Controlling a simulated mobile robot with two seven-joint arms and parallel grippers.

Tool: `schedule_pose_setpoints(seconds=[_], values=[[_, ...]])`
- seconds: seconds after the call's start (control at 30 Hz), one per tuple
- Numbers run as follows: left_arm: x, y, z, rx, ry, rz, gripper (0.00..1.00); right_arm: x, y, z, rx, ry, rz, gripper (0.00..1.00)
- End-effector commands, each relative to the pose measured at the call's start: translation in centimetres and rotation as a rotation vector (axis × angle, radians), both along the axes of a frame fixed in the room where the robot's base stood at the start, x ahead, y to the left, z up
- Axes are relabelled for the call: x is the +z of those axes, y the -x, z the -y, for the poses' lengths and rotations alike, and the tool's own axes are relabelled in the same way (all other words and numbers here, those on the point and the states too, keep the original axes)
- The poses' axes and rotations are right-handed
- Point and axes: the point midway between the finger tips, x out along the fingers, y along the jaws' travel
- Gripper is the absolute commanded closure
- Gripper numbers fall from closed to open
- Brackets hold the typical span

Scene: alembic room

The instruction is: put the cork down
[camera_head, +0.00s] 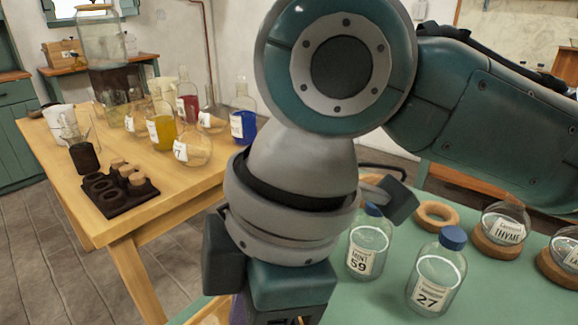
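Several tan corks (137,179) stand in a dark rack (131,203) at the near left of the wooden table. The rack also has empty round holes on its left side. My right arm comes in from the right and fills the middle of the view. Its gripper (268,300) points down at the bottom edge, where the fingertips are cut off or hidden. I cannot tell whether it is open or holds a cork. My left gripper is not in view.
The wooden table (90,200) holds glassware, including a yellow flask (160,133), a red bottle (187,106) and a blue bottle (243,125). The green table (395,265) at right holds blue-capped bottles (436,278), a cork ring (436,215) and round flasks on ring stands (498,244).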

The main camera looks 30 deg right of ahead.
Motion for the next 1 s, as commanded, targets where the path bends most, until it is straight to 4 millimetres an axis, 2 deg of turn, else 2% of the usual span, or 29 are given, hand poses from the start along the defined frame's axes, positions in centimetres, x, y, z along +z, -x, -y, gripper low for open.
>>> schedule_pose_setpoints(seconds=[0.03,0.1,0.2,0.27,0.4,0.5,0.6,0.67,1.0], values=[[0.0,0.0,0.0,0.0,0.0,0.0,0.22,-0.5,1.2,-1.3,-0.057,-0.061,-0.002,0.34],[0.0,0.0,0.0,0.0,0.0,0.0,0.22,-0.7,2.1,-2.2,-0.182,-0.134,0.015,0.34],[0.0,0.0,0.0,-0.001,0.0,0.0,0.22,-1.2,3.2,-1.6,-0.41,-0.201,0.026,0.34],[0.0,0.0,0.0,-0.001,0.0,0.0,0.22,-1.7,3.9,-0.2,-0.561,-0.214,0.032,0.34],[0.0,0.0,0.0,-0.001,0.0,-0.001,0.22,-3.0,6.3,4.7,-0.881,-0.162,0.044,0.34],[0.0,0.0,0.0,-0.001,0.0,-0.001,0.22,-3.6,8.2,8.0,-1.036,-0.1,0.055,0.34],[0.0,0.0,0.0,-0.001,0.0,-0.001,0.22,-3.8,9.5,9.9,-1.119,-0.053,0.065,0.34],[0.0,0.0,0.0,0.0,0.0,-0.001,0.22,-3.9,9.8,10.5,-1.143,-0.039,0.069,0.34],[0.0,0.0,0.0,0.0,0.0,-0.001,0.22,-3.9,9.9,10.7,-1.148,-0.033,0.071,0.34]])
